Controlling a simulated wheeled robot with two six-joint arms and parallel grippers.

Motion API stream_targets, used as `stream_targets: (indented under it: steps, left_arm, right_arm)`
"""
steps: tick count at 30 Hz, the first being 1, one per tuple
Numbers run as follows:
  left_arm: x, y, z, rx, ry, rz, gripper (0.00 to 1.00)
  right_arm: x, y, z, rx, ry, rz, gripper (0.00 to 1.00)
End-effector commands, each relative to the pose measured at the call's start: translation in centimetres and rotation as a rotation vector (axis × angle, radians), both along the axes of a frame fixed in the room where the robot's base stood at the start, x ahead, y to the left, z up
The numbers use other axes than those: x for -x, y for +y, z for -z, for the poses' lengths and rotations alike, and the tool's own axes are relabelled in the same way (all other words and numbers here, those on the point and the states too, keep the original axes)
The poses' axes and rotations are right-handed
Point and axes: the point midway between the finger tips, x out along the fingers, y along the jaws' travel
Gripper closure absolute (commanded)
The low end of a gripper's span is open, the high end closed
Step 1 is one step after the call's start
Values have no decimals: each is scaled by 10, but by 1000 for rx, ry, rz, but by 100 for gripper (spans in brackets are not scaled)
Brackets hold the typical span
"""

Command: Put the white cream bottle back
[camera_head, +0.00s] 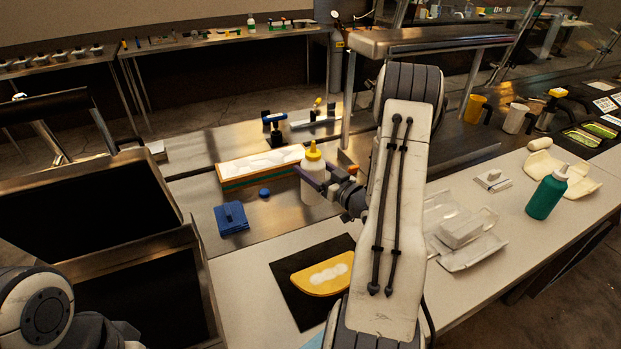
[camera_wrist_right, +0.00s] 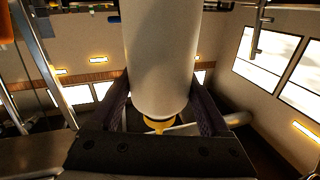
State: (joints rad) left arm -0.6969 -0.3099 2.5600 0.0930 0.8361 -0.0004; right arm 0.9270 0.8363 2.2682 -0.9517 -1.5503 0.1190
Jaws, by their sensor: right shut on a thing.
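The white cream bottle (camera_head: 312,190) with a yellow cap stands upright in the head view, at the steel counter beside a long orange-edged tray. My right gripper (camera_head: 322,181) is shut around its body. I cannot tell whether its base touches the counter. In the right wrist view the bottle (camera_wrist_right: 158,60) fills the middle between the two dark fingers (camera_wrist_right: 160,105), with a bit of yellow below it. Only part of my left arm shows at the lower left; its gripper is out of view.
The orange-edged tray (camera_head: 229,182) is left of the bottle. A blue block (camera_head: 231,218) and small blue cap (camera_head: 264,192) lie nearby. A yellow folded tortilla (camera_head: 310,285) with white dabs lies on a black mat (camera_head: 290,265). A green bottle (camera_head: 546,196) stands at right.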

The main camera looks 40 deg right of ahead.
Motion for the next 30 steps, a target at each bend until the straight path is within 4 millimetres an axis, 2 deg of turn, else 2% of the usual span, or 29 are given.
stream_targets:
  steps: [5, 13, 26, 27, 28, 30]
  left_arm:
    - [0, 0, -4, 0, 0, 0, 50]
    - [0, 0, -12, 0, 0, 0, 50]
    - [0, 0, -6, 0, 0, 0, 50]
    - [0, 0, -8, 0, 0, 0, 50]
    - [0, 0, -8, 0, 0, 0, 50]
    - [0, 0, -8, 0, 0, 0, 50]
  right_arm:
    - [-6, 3, 9, -2, 1, 1, 100]
    - [-5, 3, 41, -1, -1, 1, 100]
    - [-5, 3, 49, 1, -2, 0, 100]
    - [-5, 3, 47, 0, 0, 1, 5]
    - [-5, 3, 47, 0, 0, 1, 0]
    - [-5, 3, 47, 0, 0, 1, 0]
